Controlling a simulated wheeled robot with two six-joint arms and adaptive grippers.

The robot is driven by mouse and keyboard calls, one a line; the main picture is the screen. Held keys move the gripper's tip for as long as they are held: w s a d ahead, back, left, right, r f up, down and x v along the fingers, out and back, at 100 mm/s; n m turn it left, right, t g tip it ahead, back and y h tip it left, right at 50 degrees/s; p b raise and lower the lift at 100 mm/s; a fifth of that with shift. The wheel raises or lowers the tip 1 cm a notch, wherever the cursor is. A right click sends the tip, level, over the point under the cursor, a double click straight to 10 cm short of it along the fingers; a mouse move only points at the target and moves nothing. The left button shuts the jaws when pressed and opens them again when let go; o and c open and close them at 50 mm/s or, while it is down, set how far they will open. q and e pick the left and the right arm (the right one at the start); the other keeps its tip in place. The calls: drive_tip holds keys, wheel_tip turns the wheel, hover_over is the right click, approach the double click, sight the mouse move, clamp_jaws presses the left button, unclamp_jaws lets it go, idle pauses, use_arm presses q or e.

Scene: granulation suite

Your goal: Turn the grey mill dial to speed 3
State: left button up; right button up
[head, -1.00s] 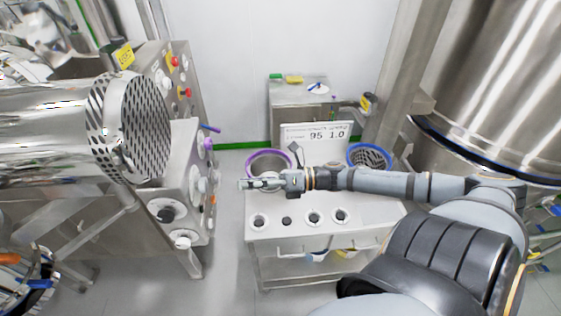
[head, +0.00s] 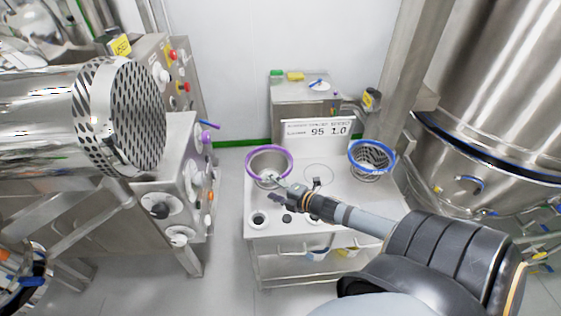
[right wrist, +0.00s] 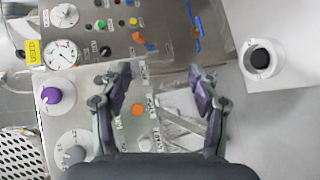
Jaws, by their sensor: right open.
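The grey mill dial (right wrist: 73,155) has a pale disc with markings around it and shows at the lower left of the right wrist view, below a purple knob (right wrist: 52,95). Its setting is too small to read. In the head view, a grey dial (head: 190,187) that looks like it is on the angled panel at left. My right gripper (head: 271,188) is open and empty over the white cart, to the right of the panel and apart from it. In the right wrist view its open fingers (right wrist: 160,78) face the panel. My left gripper is not in view.
The steel panel (right wrist: 115,70) also carries a gauge (right wrist: 62,55), an orange button (right wrist: 137,110) and small coloured buttons. A perforated steel drum (head: 120,115) juts out left of it. The white cart (head: 340,205) holds a purple-rimmed bowl (head: 250,167) and a blue-rimmed basket (head: 352,163).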

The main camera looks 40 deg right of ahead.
wheel_tip(320, 180, down, 7)
drive_tip(key=s+d+m+g+h, duration=0.1)
drive_tip(key=s+m+h, duration=0.1)
drive_tip(key=m, duration=0.3)
drive_tip(key=shift+d+m+g+h+b, duration=0.3)
drive_tip(key=shift+d+g+h+b, duration=0.1)
drive_tip(key=shift+h, duration=0.1)
drive_tip(key=s+a+r+m+g+h, duration=0.1)
drive_tip(key=s+a+r+m+g, duration=0.1)
drive_tip(key=s+a+m+g, duration=0.4)
drive_tip(key=s+a+r+m+g, duration=0.2)
drive_tip(key=s+a+m, duration=0.2)
drive_tip(key=s+m, duration=0.4)
drive_tip(key=s+d+f+g+b, duration=0.1)
drive_tip(key=s+f+b, duration=0.15)
drive_tip(key=f, duration=1.25)
drive_tip(key=s+d+f+g+b, duration=0.1)
drive_tip(key=f+b, duration=0.2)
drive_tip(key=f, duration=1.3)
drive_tip(key=s+d+f+g+b, duration=0.1)
drive_tip(key=s+f+b, duration=0.3)
drive_tip(key=s+f, duration=1.5)
wheel_tip(320, 180, down, 2)
drive_tip(key=shift+d+f, duration=0.2)
